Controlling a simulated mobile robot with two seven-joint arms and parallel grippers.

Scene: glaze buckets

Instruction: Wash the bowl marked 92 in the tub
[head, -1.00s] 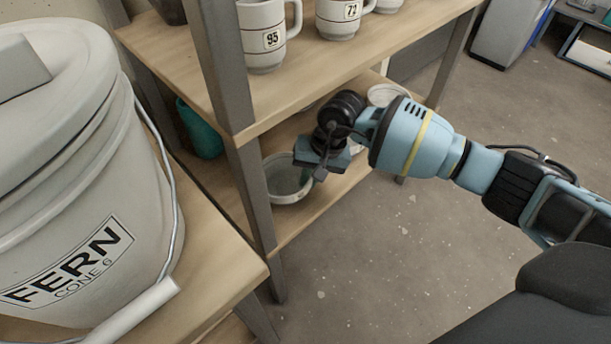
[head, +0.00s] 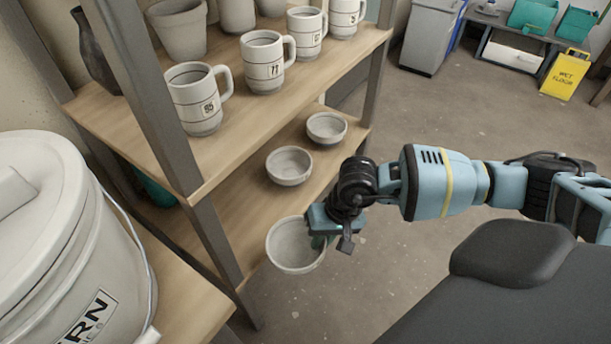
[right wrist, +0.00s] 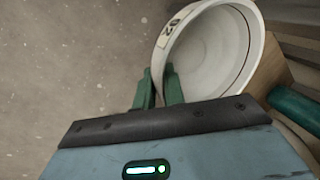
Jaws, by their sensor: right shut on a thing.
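My right gripper (head: 318,238) is shut on the rim of a pale grey bowl (head: 292,252), held out beside the front edge of the lower shelf. In the right wrist view the green fingers (right wrist: 160,84) pinch the rim of this bowl (right wrist: 215,50), which is tilted with its inside towards the camera. A number label (right wrist: 170,32) shows on its outside, sideways and too small to read surely. Two other bowls stand on the lower shelf, one nearer (head: 289,165) and one farther back (head: 326,128). I see no tub, and my left gripper is not in view.
The upper shelf (head: 135,140) carries several numbered mugs, pots and a dark bottle. A shelf post (head: 165,110) stands left of the held bowl. A lidded FERN bucket (head: 60,240) fills the left. The floor is open at right, with a yellow wet-floor sign (head: 566,75) far back.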

